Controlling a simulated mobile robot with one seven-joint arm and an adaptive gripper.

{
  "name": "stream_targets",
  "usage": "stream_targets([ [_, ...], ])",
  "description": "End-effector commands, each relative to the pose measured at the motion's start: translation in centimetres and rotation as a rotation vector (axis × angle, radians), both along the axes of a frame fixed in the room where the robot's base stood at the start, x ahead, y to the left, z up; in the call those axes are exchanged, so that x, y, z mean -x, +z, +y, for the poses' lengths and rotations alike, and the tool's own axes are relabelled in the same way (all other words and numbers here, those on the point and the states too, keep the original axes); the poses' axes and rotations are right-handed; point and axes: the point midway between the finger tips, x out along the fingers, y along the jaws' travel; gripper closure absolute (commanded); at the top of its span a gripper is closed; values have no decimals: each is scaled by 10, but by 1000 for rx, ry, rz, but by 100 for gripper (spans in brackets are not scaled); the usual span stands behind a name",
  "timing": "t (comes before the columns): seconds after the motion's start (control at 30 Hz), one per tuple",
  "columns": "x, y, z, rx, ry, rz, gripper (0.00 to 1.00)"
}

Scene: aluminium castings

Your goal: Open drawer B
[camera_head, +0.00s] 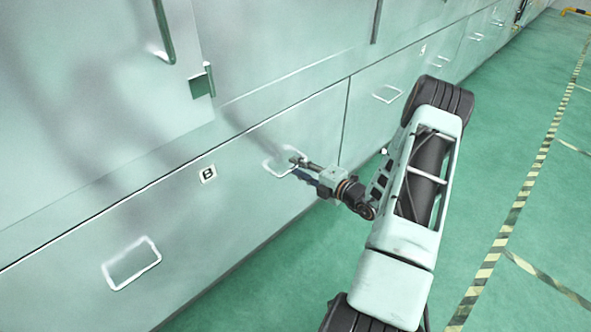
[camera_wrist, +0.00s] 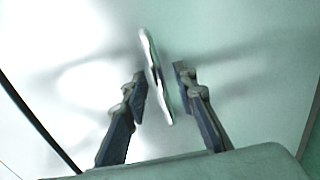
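Drawer B (camera_head: 235,203) is a wide pale front with a black "B" on a white label (camera_head: 208,174). Its front looks flush with the cabinet. It carries a left bar handle (camera_head: 132,263) and a right bar handle (camera_head: 270,163). My gripper (camera_head: 297,166) is at the right handle. In the wrist view the handle bar (camera_wrist: 154,75) runs between the two fingers of my gripper (camera_wrist: 160,83). The fingers are apart, with gaps visible on both sides of the bar. Contact with the bar cannot be made out.
Another drawer with its own handle (camera_head: 387,94) lies to the right, past a vertical seam. Green floor (camera_head: 300,262) with a striped line (camera_head: 512,220) is free to the right.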

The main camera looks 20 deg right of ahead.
Motion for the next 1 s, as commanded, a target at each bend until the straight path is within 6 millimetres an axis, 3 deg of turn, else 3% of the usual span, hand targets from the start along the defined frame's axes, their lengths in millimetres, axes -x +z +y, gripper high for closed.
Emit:
stream_targets([
  [0.17, -13, -3, 5, -1, 1, -1, 74],
  [0.43, -14, -3, 5, 0, 0, 0, 74],
  [0.7, -14, -3, 5, 0, 0, 0, 100],
  [1.0, -13, -3, 5, 0, 0, 0, 100],
])
